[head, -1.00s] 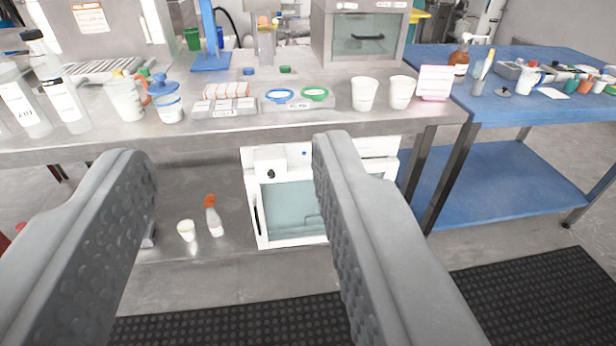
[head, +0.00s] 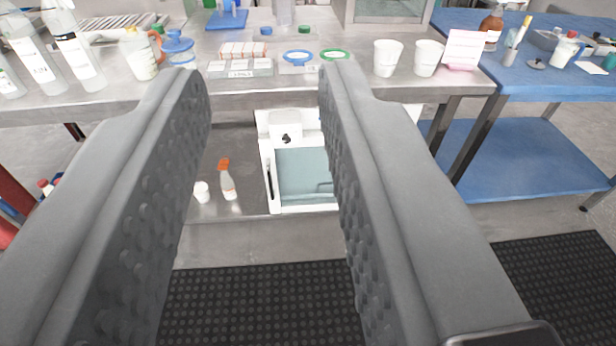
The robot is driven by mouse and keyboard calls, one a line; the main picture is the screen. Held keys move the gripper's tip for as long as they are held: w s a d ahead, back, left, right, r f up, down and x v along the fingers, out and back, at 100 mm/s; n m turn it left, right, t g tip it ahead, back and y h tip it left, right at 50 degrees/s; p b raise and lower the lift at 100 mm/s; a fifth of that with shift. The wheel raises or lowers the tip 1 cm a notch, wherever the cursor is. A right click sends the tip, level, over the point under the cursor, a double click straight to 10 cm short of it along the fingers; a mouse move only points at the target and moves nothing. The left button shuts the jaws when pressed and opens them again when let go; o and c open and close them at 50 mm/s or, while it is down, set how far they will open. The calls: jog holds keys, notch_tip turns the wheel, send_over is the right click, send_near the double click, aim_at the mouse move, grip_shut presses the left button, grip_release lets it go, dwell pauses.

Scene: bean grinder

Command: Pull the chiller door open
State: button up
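The chiller (head: 274,125) is a white box on the lower shelf under the steel bench. Its front has a pale blue-green glass door (head: 300,168), which looks shut. A dark upright handle (head: 269,182) shows at the left edge of the front. My gripper (head: 262,85) is open and empty, its two grey padded fingers spread wide in the foreground. It is in front of the chiller and apart from it. The right finger hides the chiller's right side.
The steel bench top (head: 300,88) above carries cups, bottles and trays. A blue table (head: 530,150) stands at right. A black mat (head: 260,300) covers the floor in front.

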aim_at(270, 180)
jog(key=w+f, duration=0.5)
jog(key=w, duration=0.5)
jog(key=w+f, duration=0.4)
jog(key=w, duration=0.5)
jog(key=w+f+n+y, duration=0.1)
jog(key=w+f+n, duration=0.1)
jog(key=w+f, duration=1.15)
jog(key=w+a+f+y, duration=0.1)
jog(key=w+f, duration=0.1)
jog(key=f, duration=1.7)
jog(key=w+a+f+y, duration=0.1)
jog(key=w+a+f, duration=0.1)
jog(key=f, duration=1.8)
jog(key=w+a, duration=0.1)
jog(key=w, duration=0.4)
jog(key=w+a, duration=0.1)
jog(key=w, duration=0.5)
jog(key=w+a, duration=0.1)
jog(key=w, duration=0.5)
jog(key=shift+w+r, duration=0.15)
jog(key=shift+r, duration=0.05)
jog(key=shift+c, duration=0.2)
grip_shut()
